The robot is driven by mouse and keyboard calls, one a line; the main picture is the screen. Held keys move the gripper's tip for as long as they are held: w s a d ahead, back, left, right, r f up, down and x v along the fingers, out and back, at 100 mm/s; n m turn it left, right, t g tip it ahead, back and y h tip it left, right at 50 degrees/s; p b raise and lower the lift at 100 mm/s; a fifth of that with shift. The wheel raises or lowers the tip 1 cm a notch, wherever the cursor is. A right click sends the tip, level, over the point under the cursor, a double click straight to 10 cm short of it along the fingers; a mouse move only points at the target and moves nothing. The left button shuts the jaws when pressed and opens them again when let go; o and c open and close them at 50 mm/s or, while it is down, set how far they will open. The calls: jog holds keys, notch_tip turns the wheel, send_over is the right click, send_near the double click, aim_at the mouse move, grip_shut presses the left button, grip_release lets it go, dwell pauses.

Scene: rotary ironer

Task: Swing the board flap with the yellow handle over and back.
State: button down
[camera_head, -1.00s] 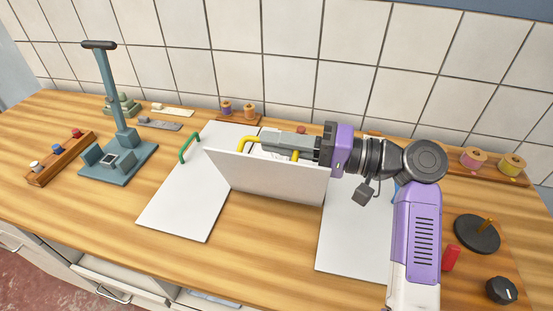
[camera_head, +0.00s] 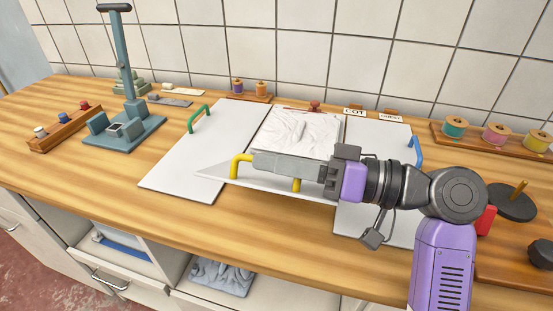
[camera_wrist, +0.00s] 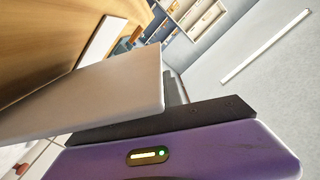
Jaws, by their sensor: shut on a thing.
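The white board flap (camera_head: 213,173) with the yellow handle (camera_head: 238,165) tips down toward the front in the head view, at a low angle. My gripper (camera_head: 262,163) lies across the flap, shut on the yellow handle, and hides part of both. A second bit of yellow shows under the jaws. Behind the flap, a white crumpled cloth (camera_head: 297,132) lies uncovered on the middle of the board. In the wrist view a pale panel (camera_wrist: 100,90), likely the flap, sits close to my gripper.
A left panel with a green handle (camera_head: 199,118) and a right panel with a blue handle (camera_head: 417,152) lie flat beside the middle. A blue-grey press (camera_head: 128,130) stands left; thread spools (camera_head: 495,136) stand right. The wooden counter's front strip is clear.

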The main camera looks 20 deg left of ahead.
aim_at(317, 192)
jog(key=shift+s+d, duration=0.1)
dwell(0.3)
jog(key=c, duration=1.5)
grip_release()
jog(key=shift+f, duration=0.1)
jog(key=d, duration=0.6)
jog(key=shift+w+d, duration=0.2)
jog(key=shift+d, duration=0.7)
